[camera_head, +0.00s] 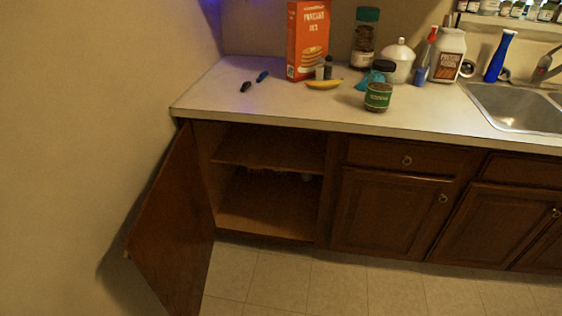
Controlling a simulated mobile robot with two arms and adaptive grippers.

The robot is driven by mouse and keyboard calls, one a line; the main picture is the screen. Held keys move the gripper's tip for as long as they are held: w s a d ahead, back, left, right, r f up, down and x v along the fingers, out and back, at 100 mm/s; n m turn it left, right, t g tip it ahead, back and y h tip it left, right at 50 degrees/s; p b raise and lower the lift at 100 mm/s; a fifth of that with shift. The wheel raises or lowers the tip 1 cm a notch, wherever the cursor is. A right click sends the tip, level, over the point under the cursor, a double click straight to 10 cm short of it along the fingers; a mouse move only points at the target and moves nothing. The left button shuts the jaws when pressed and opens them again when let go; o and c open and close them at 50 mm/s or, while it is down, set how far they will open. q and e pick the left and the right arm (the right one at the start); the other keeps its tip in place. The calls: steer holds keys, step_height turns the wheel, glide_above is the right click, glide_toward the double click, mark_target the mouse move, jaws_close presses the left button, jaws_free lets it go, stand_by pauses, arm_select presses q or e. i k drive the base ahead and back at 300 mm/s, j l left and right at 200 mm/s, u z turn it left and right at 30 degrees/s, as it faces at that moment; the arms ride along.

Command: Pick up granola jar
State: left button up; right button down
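A small jar with a green label (377,97) stands upright near the front of the counter; its lettering is too small to read surely, but it looks like the granola jar. A black lid (383,66) shows just above and behind it, and I cannot tell whether it belongs to this jar. A taller jar with a teal lid (366,16) and brown contents stands against the back wall. Neither of my grippers is in view.
A banana (324,85), an orange pancake mix box (308,40), a white jug (399,63) and a white protein jar (447,57) crowd around. A sink (515,108) is at right. The lower cabinet door (172,225) hangs open.

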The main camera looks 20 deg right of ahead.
mark_target(381, 85)
steer(key=i+l, duration=0.1)
steer(key=l, duration=1.45)
